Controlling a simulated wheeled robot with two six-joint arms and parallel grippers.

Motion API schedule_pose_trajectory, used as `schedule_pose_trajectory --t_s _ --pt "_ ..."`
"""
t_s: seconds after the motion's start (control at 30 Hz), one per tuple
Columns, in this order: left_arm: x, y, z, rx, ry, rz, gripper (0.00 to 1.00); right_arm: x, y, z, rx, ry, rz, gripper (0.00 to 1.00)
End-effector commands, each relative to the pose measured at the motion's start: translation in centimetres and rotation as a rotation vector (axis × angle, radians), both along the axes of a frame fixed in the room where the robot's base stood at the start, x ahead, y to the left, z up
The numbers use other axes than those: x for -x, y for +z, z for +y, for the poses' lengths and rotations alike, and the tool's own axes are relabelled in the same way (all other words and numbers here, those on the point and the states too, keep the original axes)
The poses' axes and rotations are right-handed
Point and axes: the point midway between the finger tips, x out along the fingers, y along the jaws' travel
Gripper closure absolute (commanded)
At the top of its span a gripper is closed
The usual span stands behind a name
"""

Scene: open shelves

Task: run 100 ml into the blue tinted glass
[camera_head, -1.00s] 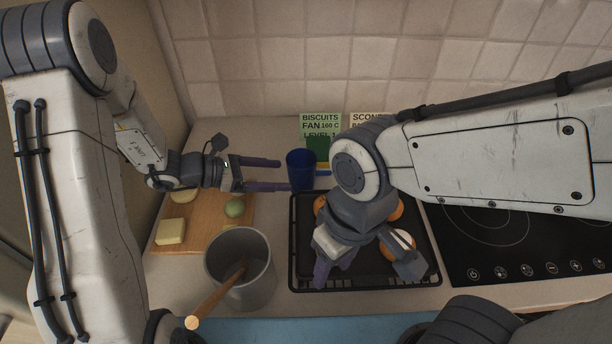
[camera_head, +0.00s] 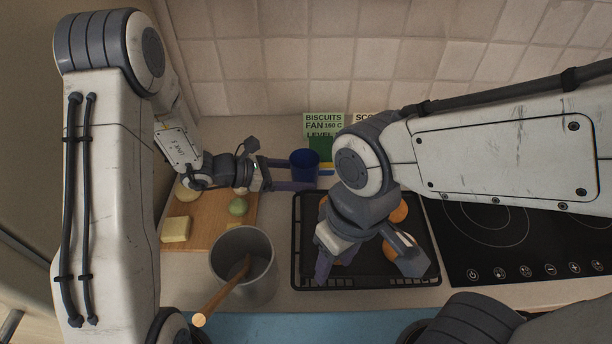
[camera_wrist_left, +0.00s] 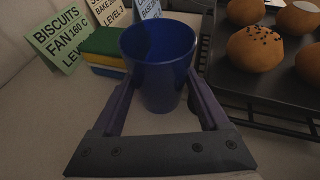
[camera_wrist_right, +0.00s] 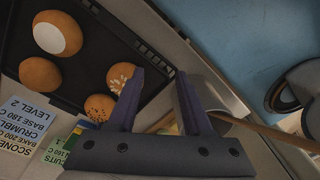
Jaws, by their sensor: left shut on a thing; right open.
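The blue tinted glass (camera_head: 304,165) stands upright on the counter behind the black baking tray's left corner. My left gripper (camera_head: 290,174) reaches in from the left and is shut on the glass; in the left wrist view the glass (camera_wrist_left: 160,80) sits between the two fingers (camera_wrist_left: 158,95). I cannot see any liquid in it. My right gripper (camera_head: 362,268) is open and empty above the front of the baking tray, pointing down; its fingers (camera_wrist_right: 160,100) show apart in the right wrist view.
A black baking tray (camera_head: 298,240) with several buns lies mid-counter, left of the black hob (camera_head: 490,240).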

Motion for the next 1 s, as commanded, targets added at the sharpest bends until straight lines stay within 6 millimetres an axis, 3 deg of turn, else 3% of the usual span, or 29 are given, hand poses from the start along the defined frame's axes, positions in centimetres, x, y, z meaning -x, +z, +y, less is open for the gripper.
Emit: schedule_pose_trajectory --t_s 0.27,0.5,0.8,1.0 --pt "-0.1 1.0 0.0 0.0 -0.001 -0.004 1.0 0.0 -0.1 0.0 0.0 0.0 0.0 0.5" --pt "-0.1 4.5 0.0 0.0 0.0 -0.008 1.0 0.0 -0.5 0.0 0.0 0.0 0.0 0.5" --pt "2.5 8.0 -6.3 0.001 -0.008 -0.007 1.0 0.0 -1.8 0.0 0.0 0.0 0.0 0.5" --pt "3.6 10.0 -9.4 0.002 -0.005 -0.005 1.0 0.0 -2.2 0.0 0.0 0.0 0.0 0.5"
